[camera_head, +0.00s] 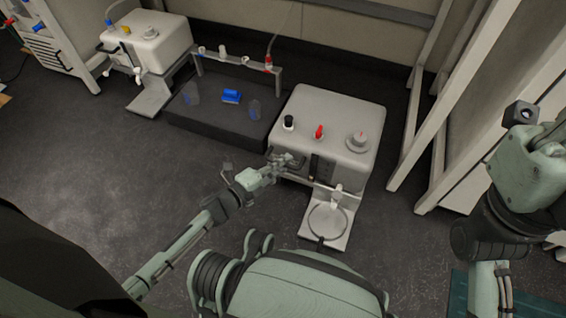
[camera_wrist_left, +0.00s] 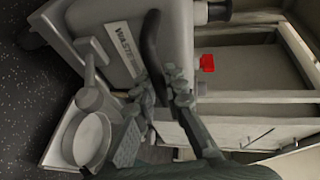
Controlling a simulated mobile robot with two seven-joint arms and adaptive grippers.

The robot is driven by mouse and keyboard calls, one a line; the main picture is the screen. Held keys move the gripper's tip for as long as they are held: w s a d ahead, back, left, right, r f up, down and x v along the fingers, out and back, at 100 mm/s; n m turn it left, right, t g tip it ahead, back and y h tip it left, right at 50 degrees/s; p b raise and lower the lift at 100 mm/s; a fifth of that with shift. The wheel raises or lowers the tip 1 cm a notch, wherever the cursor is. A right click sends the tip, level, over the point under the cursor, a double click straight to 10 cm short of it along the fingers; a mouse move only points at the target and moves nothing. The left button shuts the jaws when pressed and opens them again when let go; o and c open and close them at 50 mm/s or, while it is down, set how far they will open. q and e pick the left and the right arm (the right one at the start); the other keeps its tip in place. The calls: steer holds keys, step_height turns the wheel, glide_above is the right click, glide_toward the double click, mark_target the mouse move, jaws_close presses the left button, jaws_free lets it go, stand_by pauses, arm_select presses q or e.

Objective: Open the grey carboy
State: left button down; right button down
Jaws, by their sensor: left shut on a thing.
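In the left wrist view the carboy (camera_wrist_left: 115,22) shows sideways, with a "WASTE" label. My left gripper (camera_head: 288,161) is at the carboy's near left edge. In the left wrist view this gripper (camera_wrist_left: 165,88) is shut on a curved black handle (camera_wrist_left: 150,45), its fingers hiding the handle's lower end.
A white tray with a round ring (camera_head: 343,236) lies below the carboy's spigot. A dark low platform (camera_head: 205,135) holds a blue object (camera_head: 231,96). A white carboy (camera_head: 150,45) stands back left. White frames (camera_head: 435,85) stand at right, near my right arm.

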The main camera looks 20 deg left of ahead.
arm_select(q)
steer(key=c, duration=1.6)
jaws_free()
steer(key=v, duration=1.2)
steer(key=shift+r, duration=0.1)
